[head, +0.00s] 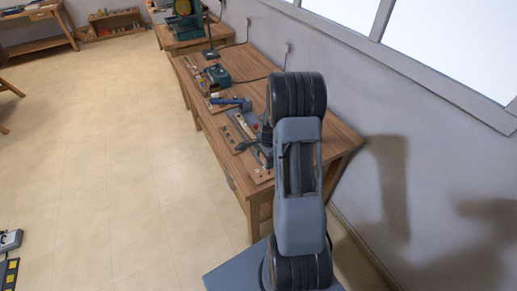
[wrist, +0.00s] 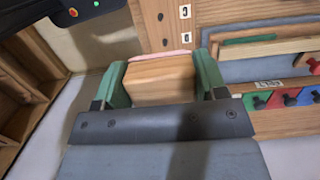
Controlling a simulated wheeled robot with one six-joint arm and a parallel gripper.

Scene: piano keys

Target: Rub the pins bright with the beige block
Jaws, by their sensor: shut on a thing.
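In the wrist view, my gripper (wrist: 158,85) has green fingers closed on the sides of a beige wooden block (wrist: 160,82). A thin pink layer (wrist: 160,55) shows along the block's far edge. Beyond the block is a wooden board (wrist: 215,14) with small dark round spots (wrist: 165,42) beside lettered labels; I cannot tell whether these are the pins. The block's underside is hidden, so I cannot tell whether it touches the board. In the head view, my arm hides most of the gripper and the block.
Wooden compartments (wrist: 25,75) are at left. In the head view, the workbench (head: 338,140) runs along the wall, holding several tools and a green box (head: 217,75).

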